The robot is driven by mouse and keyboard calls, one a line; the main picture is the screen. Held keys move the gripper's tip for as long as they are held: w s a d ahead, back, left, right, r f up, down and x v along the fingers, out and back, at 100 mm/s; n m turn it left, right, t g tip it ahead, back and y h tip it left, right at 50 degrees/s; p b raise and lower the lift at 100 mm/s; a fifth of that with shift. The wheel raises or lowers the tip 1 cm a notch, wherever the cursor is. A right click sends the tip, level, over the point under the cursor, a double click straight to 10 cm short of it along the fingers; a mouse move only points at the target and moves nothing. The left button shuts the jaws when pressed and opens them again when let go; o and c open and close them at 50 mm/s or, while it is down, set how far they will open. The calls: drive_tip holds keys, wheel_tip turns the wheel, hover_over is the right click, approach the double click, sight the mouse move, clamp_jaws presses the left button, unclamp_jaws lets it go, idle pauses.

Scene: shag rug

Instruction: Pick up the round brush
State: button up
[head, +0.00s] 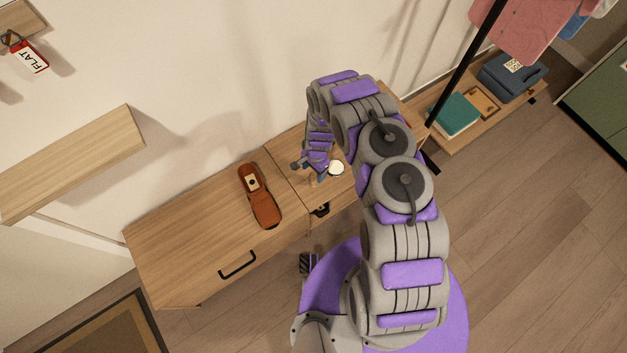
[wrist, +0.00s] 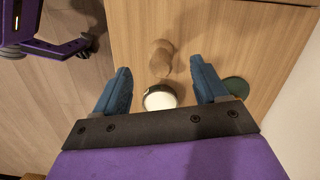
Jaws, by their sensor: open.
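The round brush (wrist: 161,58) appears to be the small bulbous wooden piece on the wooden cabinet top. In the wrist view it lies between and slightly beyond my fingertips. In the head view a small wooden bit of it (head: 313,180) shows just below my gripper (head: 308,166). My gripper (wrist: 162,68) is open, with one blue finger on each side of the brush and a gap to both. I cannot tell its height above the top. Brush bristles are not clearly visible.
A round white-topped piece with a dark rim (wrist: 160,98) sits close to the brush, between the fingers. A dark green disc (wrist: 236,90) lies beside the right finger. A brown leather-like item (head: 262,203) lies on the cabinet (head: 190,235). The wall stands close behind.

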sight(312, 179)
drive_tip(key=shift+a+f, duration=0.2)
drive_tip(key=shift+f, duration=0.3)
drive_tip(key=shift+a+f, duration=0.15)
drive_tip(key=shift+f, duration=0.35)
drive_tip(key=f+b, duration=0.1)
drive_tip(key=f, duration=0.2)
drive_tip(key=f+b, duration=0.1)
drive_tip(key=f, duration=0.1)
drive_tip(key=shift+s+d+b, duration=0.1)
drive_tip(key=shift+d+b, duration=0.2)
drive_tip(key=shift+d, duration=0.05)
drive_tip(key=shift+a+f, duration=0.1)
drive_tip(key=shift+f, duration=0.1)
drive_tip(key=shift+a, duration=0.15)
drive_tip(key=shift+d+r, duration=0.1)
drive_tip(key=shift+d, duration=0.1)
drive_tip(key=c, duration=0.7)
drive_tip(key=shift+a, duration=0.15)
drive_tip(key=c, duration=0.4)
drive_tip(key=shift+c, duration=0.2)
